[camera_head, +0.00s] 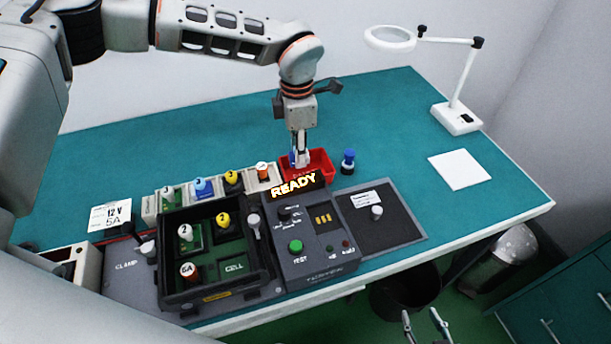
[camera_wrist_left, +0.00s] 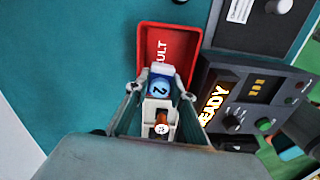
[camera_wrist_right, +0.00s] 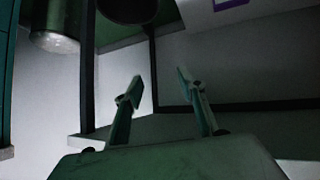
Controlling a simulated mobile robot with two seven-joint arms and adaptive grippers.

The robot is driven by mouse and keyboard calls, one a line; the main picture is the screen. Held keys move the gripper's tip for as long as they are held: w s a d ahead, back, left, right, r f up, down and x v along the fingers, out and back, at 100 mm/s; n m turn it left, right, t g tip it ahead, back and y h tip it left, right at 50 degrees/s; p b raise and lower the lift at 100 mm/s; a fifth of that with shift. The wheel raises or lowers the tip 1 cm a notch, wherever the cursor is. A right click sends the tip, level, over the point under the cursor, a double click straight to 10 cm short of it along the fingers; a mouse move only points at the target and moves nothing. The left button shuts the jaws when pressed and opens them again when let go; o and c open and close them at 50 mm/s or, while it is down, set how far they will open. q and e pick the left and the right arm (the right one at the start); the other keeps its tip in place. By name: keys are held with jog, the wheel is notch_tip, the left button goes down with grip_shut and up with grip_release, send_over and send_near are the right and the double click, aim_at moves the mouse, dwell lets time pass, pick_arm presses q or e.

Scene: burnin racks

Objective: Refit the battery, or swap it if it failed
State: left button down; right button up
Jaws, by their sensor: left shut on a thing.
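My left gripper (camera_head: 300,160) points down and is shut on a blue-topped battery (camera_wrist_left: 160,87) marked 2. It holds the battery at the red fault bin (camera_head: 322,164); the bin also shows in the left wrist view (camera_wrist_left: 150,45). Whether the battery touches the bin is hidden. The grey tester (camera_head: 310,235) shows READY. The black case (camera_head: 215,290) holds a white-topped, a yellow-topped and an orange-topped module, and a bare green place marked CELL (camera_head: 234,267). My right gripper (camera_head: 422,322) is open and empty, low beyond the table's front edge.
A dark plate with a knob (camera_head: 376,212), a white card (camera_head: 459,169) and a magnifier lamp (camera_head: 457,118) are to the right.

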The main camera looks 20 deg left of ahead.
pick_arm(q)
jog(key=shift+f, duration=0.8)
jog(key=c, duration=1.6)
grip_release()
jog(key=shift+c, duration=0.2)
notch_tip(320, 180, up, 12)
jog(key=shift+r, duration=0.15)
